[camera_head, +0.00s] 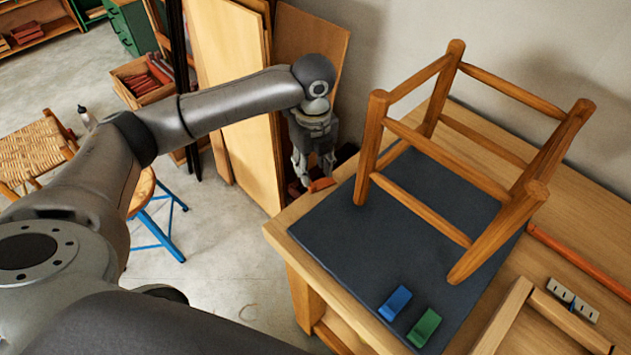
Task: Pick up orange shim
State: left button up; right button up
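The orange shim (321,184) is a small block at the left edge of the wooden workbench, in the upper middle of the head view. My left gripper (314,172) points down right at the shim, with its fingers apart. My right gripper is out of view.
The workbench (300,210) carries a dark mat (330,235) with an upturned wooden stool frame (420,140), a blue shim (395,303) and a green shim (425,328). Tall wood panels (240,90) stand behind my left arm.

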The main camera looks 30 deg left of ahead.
aim_at(312, 186)
pick_arm(q)
jog(key=shift+f, duration=0.7)
jog(key=f, duration=0.2)
jog(key=f+p, duration=0.1)
jog(key=f, duration=0.1)
jog(key=shift+a+f, duration=0.2)
jog(key=shift+f, duration=0.35)
jog(key=shift+c, duration=0.5)
jog(key=c, duration=0.5)
jog(key=shift+c, duration=1.1)
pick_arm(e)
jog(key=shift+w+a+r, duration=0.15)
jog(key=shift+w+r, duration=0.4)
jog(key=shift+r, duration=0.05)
